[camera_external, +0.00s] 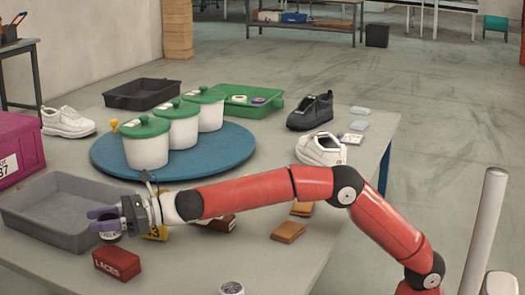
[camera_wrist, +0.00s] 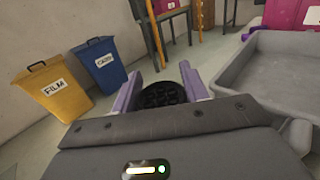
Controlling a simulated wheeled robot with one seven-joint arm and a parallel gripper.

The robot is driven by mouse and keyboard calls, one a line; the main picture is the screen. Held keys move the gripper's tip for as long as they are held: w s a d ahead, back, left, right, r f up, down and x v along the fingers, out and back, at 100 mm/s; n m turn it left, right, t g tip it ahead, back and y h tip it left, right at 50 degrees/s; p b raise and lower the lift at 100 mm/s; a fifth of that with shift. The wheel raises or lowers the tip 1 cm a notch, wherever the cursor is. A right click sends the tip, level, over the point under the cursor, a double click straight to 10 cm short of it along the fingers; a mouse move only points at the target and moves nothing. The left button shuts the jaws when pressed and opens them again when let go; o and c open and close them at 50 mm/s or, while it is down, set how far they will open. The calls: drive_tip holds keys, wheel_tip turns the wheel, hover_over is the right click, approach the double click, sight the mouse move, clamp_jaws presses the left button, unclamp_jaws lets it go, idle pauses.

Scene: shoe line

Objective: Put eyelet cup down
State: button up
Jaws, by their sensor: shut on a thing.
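The eyelet cup (camera_external: 110,236) is a small cup with a dark side and a white label. In the wrist view it shows from above as a round dark opening (camera_wrist: 163,95) filled with black pieces. My gripper (camera_external: 96,220), with purple fingers, is shut on the cup, one finger on each side. The wrist view shows both fingers (camera_wrist: 158,80) flanking it. The cup is at the near right edge of the grey tray, close to the table top. I cannot tell whether its base touches the table.
An empty grey tray (camera_external: 70,204) lies beside my gripper. A red LACES box (camera_external: 117,265) stands in front. A blue round turntable (camera_external: 235,159) carries three white green-lidded pots. Another cup (camera_external: 231,288) is at the front edge.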

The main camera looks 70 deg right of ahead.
sight(104, 235)
drive_tip(key=shift+f+b, duration=0.6)
drive_tip(key=shift+f, duration=1.3)
drive_tip(key=shift+f, duration=0.1)
drive_tip(key=shift+f, duration=0.1)
drive_tip(key=o, duration=1.1)
drive_tip(key=shift+c, duration=0.2)
drive_tip(key=shift+s+d, duration=0.1)
drive_tip(key=b+v, duration=0.3)
drive_tip(key=v, duration=0.8)
drive_tip(key=shift+s+d, duration=0.25)
drive_tip(key=shift+r, duration=0.3)
